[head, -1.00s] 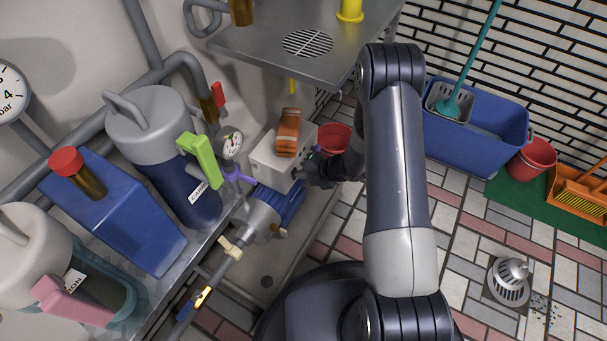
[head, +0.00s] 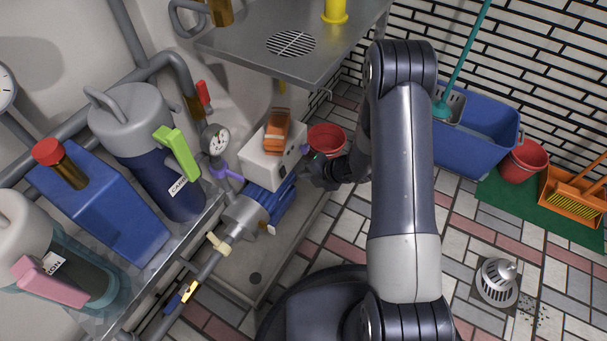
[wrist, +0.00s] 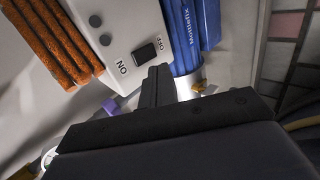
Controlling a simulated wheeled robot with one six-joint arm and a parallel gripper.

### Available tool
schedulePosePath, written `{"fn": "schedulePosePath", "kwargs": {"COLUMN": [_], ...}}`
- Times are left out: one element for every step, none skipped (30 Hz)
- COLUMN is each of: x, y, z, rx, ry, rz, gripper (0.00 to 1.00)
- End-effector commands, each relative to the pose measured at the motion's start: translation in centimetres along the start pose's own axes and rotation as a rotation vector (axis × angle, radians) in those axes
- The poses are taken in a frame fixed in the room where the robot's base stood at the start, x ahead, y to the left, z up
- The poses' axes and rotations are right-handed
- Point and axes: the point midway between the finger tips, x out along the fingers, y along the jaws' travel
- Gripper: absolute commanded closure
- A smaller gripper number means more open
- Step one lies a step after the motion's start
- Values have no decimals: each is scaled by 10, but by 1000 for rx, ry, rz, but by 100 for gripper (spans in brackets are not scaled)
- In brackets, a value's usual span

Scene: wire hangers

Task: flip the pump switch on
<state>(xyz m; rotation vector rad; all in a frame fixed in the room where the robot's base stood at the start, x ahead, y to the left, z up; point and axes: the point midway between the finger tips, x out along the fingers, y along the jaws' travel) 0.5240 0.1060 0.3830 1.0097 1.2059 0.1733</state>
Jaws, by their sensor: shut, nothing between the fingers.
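The pump's white control box (head: 258,168) stands behind the blue pump motor (head: 279,203). In the wrist view the white box face (wrist: 117,25) carries a small black rocker switch (wrist: 145,52) between the printed words ON and OFF. Which way the rocker is tipped is too small to tell. My gripper (wrist: 157,84) is shut and empty, its fingertips just below the switch in the picture; whether they touch the box is unclear. In the head view my gripper (head: 314,178) is small and dark, to the right of the box.
An orange ribbed object (head: 277,130) lies on top of the box. A pressure gauge (head: 215,139) and purple-handled valve (head: 226,172) are at its left. A red bucket (head: 326,139) stands behind my gripper. A steel table (head: 345,45) overhangs at the back.

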Motion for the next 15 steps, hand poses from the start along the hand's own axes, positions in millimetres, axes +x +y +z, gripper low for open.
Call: {"fn": "schedulePosePath", "kwargs": {"x": [-12,-17,-24,-29,-34,-41,-46,-51,-57,-61,-64,-68,-70,-72,-74], "y": [2,2,2,2,2,2,2,2,2,2,2,1,1,1,0], "z": [1,1,1,1,1,1,1,1,1,1,1,1,1,0,0], "rx": [2,2,1,2,2,1,1,2,2,1,0,1,1,1,0], "ry": [-2,-2,-3,-2,-3,-3,-3,-3,-3,-2,-2,-2,-2,-1,0], "rz": [0,0,0,-1,-1,-1,-1,-1,-1,-1,0,0,0,0,-1], "gripper": [100,100,100,100,100,100,100,100,100,100,100,100,100,100,100]}}
